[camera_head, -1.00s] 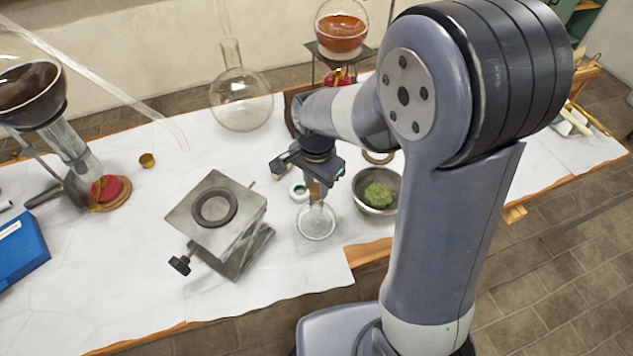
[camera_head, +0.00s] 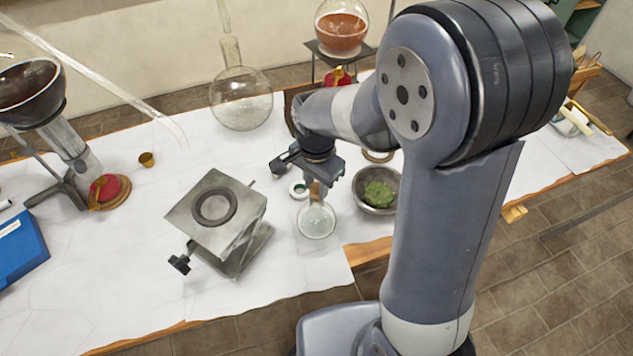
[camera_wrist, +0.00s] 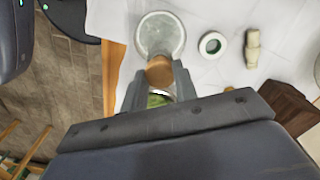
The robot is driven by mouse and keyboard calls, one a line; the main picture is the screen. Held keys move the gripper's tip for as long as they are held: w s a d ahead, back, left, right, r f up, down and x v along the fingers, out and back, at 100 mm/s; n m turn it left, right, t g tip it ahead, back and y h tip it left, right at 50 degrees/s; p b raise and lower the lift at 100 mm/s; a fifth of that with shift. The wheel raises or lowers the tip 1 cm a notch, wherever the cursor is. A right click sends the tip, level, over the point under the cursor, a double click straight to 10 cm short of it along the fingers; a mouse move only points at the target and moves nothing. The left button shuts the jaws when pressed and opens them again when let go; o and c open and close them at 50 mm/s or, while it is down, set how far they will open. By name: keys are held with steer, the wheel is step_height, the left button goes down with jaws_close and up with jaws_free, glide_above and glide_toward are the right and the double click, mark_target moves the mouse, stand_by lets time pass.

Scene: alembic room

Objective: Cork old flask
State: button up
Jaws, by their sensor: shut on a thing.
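My gripper (camera_head: 315,187) points down over the white bench top, shut on a brown cork (camera_wrist: 160,72). The cork also shows in the head view (camera_head: 315,190). A small clear round flask (camera_head: 316,221) is directly below the cork. It shows beyond the fingertips in the wrist view (camera_wrist: 160,35). The cork's lower end meets or overlaps the flask's neck in both views; I cannot tell whether it sits inside the neck. The fingers hide part of the cork and neck.
A metal lab jack (camera_head: 228,248) stands left of the flask. A metal bowl with green matter (camera_head: 360,200) is close on the right. A white ring (camera_head: 298,189) lies behind the flask. A large round-bottom flask (camera_head: 240,112) stands at the back.

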mark_target(317, 188)
steer(key=shift+f+b, duration=0.35)
steer(key=shift+f, duration=0.2)
stand_by(1.7)
steer(key=o, duration=1)
steer(key=shift+c, duration=0.2)
steer(key=shift+o, duration=0.5)
steer(key=o, duration=0.3)
steer(key=shift+r, duration=0.2)
steer(key=shift+r+p, duration=2.8)
steer(key=shift+r, duration=0.6)
steer(key=shift+f, duration=0.15)
